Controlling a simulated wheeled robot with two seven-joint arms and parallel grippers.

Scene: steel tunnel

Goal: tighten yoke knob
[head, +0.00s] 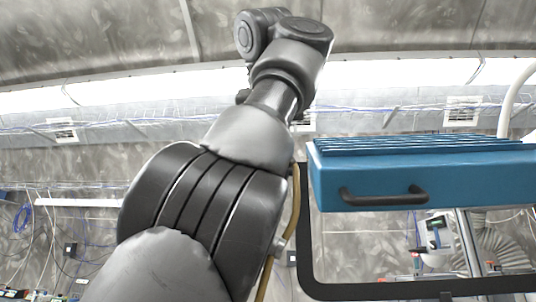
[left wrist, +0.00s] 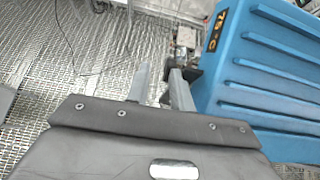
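A blue lamp-like housing (head: 420,180) with a black handle (head: 385,196) fills the right of the head view. A black yoke frame (head: 306,245) runs down its left side and below it. In the left wrist view the ribbed blue housing (left wrist: 262,75) is at the right. A dark part (left wrist: 194,76), possibly the yoke knob, sits at its left edge. My left gripper (left wrist: 160,80) has its two grey fingers apart with nothing seen between them. The right finger is close to the dark part; contact cannot be told. The left gripper is out of sight in the head view. My right gripper is not in view.
A metal stand pole (head: 467,255) and a ribbed hose (head: 500,250) are behind the frame. A pale curved pipe (head: 515,95) rises at the right. Cables run along the tunnel wall.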

